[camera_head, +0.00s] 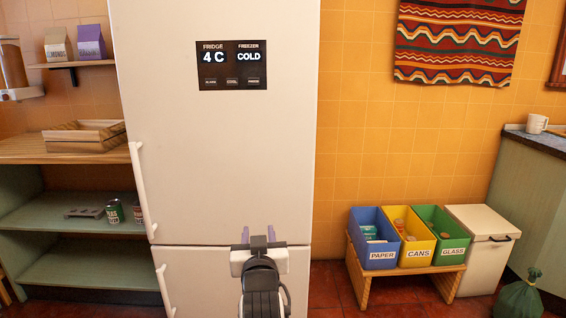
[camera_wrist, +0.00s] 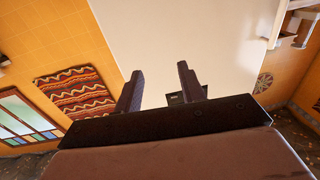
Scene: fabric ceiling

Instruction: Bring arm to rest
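My gripper (camera_head: 258,236) is in front of the lower part of the white fridge (camera_head: 220,150) in the head view, at the bottom centre. In the wrist view, the two dark fingers of my gripper (camera_wrist: 159,92) stand well apart with nothing between them. The pale fridge front (camera_wrist: 190,40) lies beyond the fingers there. The gripper looks empty. My arm reaches up from the bottom edge of the head view. I cannot tell the exact gap between the fingers and the fridge.
Blue, yellow and green bins stand on a low wooden bench (camera_head: 362,284) to the right, beside a white lidded bin (camera_head: 484,275). A green bag (camera_head: 519,299) lies on the floor. Green shelves (camera_head: 80,262) with cans stand left. A counter (camera_head: 540,150) is at the far right.

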